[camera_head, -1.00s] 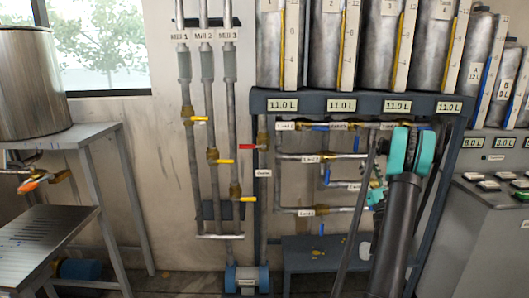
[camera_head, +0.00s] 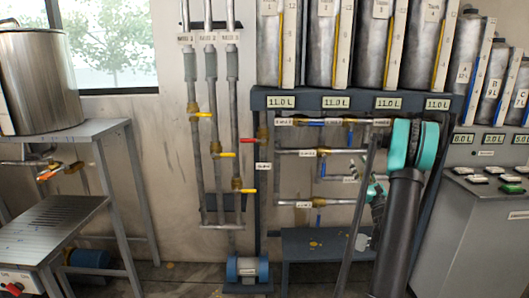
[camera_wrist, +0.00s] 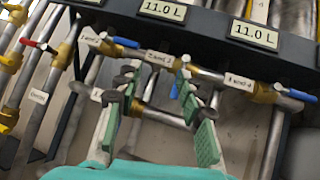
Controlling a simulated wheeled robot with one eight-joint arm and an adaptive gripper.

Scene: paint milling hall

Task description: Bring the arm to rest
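My gripper (camera_wrist: 154,112) is open and empty in the wrist view, its two green-padded fingers spread apart. Pipes and valves show between and beyond the fingers; I cannot tell any contact. In the head view my arm rises at the right, bends at a teal joint and reaches down and away toward the pipework. There my gripper (camera_head: 372,202) is small and partly hidden behind my own arm links.
A dark rack beam (camera_head: 360,90) with 11.0 L displays carries several metal tanks above the pipes. A low bench (camera_head: 315,245) stands below. A grey control console (camera_head: 485,225) is at right. Three mill pipes (camera_head: 212,140) run down the wall. A steel table (camera_head: 60,140) stands at left.

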